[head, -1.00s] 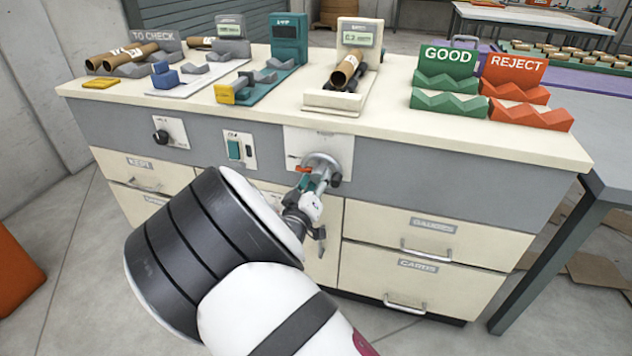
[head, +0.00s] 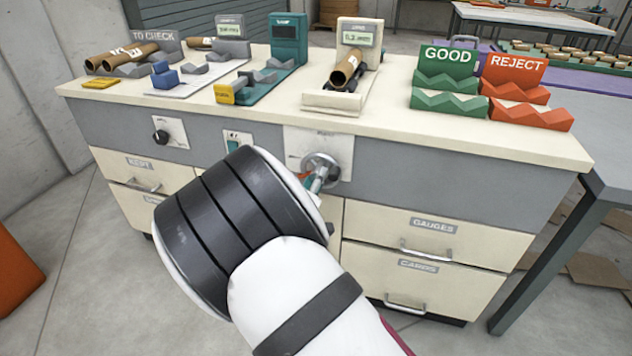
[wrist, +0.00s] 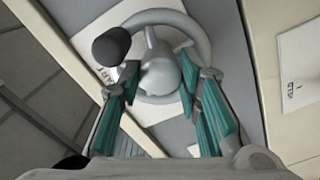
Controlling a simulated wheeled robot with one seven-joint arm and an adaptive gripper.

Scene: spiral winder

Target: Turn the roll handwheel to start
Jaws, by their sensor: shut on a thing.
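The roll handwheel (head: 329,160) is a grey ring on a white plate (head: 338,148) on the bench front, partly hidden by my arm. In the wrist view the handwheel (wrist: 203,36) shows its rim, spokes, hub (wrist: 158,76) and a black knob (wrist: 111,45) at upper left. My gripper (wrist: 160,78) has its teal fingers on either side of the hub and is shut on it. The knob lies just outside the left finger. In the head view my gripper (head: 316,183) is mostly covered by my wrist, and the knob is hidden.
A black dial (head: 160,136) and a partly covered switch (head: 232,142) sit left of the wheel. Drawers with handles (head: 429,251) lie below. Gauges, cardboard tubes (head: 347,71) and the GOOD (head: 447,62) and REJECT (head: 515,70) racks stand on the benchtop.

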